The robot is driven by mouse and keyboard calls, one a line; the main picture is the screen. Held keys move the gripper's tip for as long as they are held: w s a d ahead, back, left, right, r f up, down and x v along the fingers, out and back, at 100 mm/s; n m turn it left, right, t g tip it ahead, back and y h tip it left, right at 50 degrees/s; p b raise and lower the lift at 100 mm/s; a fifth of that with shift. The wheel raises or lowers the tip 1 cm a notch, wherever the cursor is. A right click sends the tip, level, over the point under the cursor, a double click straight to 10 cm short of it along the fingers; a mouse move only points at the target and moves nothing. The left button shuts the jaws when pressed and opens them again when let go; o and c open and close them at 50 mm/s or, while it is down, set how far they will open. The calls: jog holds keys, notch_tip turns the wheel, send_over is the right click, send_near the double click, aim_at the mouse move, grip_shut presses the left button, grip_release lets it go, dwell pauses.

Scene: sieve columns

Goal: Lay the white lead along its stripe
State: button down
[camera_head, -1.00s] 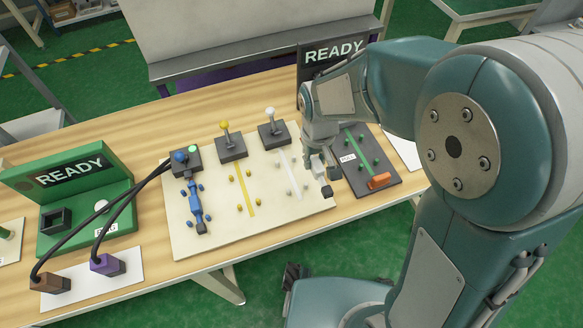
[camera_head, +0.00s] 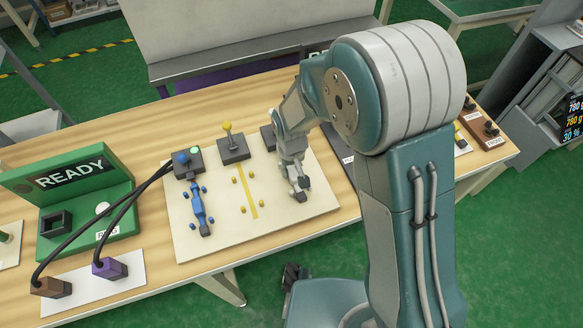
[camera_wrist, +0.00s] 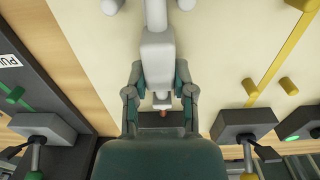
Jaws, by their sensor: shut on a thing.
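My gripper (camera_head: 296,170) is low over the right part of the cream board (camera_head: 270,225). In the wrist view my gripper (camera_wrist: 158,75) is shut on the pale block of the white lead (camera_wrist: 157,48), with a finger on each side. The lead's narrower part runs from this block to the top edge, between two white pegs (camera_wrist: 110,6). Its stripe cannot be made out beneath it. In the head view my gripper and arm hide most of the lead. I cannot tell whether the lead touches the board.
The yellow stripe (camera_head: 247,190) with its pegs lies bare to the left. The blue lead (camera_head: 198,208) lies farther left, between blue pegs. A dark lever box (camera_head: 232,149) stands behind the yellow stripe. A green READY stand (camera_head: 85,200) is at far left.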

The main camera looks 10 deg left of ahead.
jog(key=c, duration=0.8)
grip_release()
jog(key=shift+d, duration=0.1)
jog(key=o, duration=0.3)
jog(key=shift+d, duration=0.15)
jog(key=shift+o, duration=0.2)
jog(key=shift+d, duration=0.2)
jog(key=shift+a, duration=0.1)
